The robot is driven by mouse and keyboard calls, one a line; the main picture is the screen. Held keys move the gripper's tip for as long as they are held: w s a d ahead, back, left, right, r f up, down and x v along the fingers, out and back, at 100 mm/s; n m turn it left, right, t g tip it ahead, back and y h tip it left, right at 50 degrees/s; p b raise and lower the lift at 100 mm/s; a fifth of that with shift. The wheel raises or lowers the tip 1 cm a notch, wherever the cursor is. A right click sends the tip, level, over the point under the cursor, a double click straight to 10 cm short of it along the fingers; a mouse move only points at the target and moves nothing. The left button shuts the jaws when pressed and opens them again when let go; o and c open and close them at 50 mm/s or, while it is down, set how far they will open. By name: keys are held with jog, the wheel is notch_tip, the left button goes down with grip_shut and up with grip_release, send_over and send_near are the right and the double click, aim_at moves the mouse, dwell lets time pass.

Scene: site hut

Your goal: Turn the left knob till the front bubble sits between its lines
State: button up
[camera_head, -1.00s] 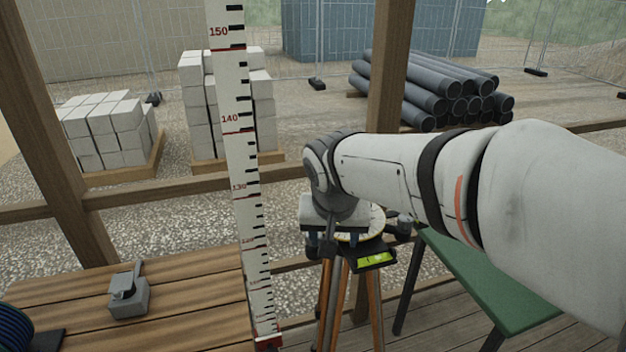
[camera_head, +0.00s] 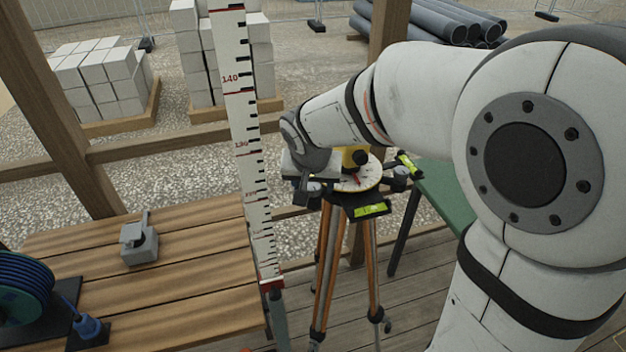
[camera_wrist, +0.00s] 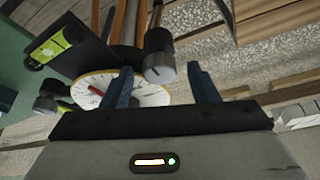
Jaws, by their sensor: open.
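A levelling instrument with a round white dial (camera_head: 362,180) and a red pointer stands on an orange-legged tripod (camera_head: 325,265). The front vial (camera_head: 370,209) is a yellow-green tube on its near side; it also shows in the wrist view (camera_wrist: 48,47). Its bubble is too small to place against the lines. The left knob (camera_wrist: 160,58) is a dark cylinder with a grey end face, lying between and just beyond my fingertips in the wrist view. My gripper (camera_wrist: 161,80) is open; I cannot tell whether a finger touches the knob. In the head view my gripper (camera_head: 308,188) is at the dial's left.
A second vial (camera_head: 409,164) and a right knob (camera_head: 397,179) sit on the instrument's right. A striped measuring staff (camera_head: 250,150) stands close left of my gripper. A wooden bench (camera_head: 190,275) holds a grey block device (camera_head: 139,243) and a blue cable reel (camera_head: 25,290). A green table (camera_head: 445,200) is at right.

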jog(key=shift+c, duration=0.4)
jog(key=c, duration=0.9)
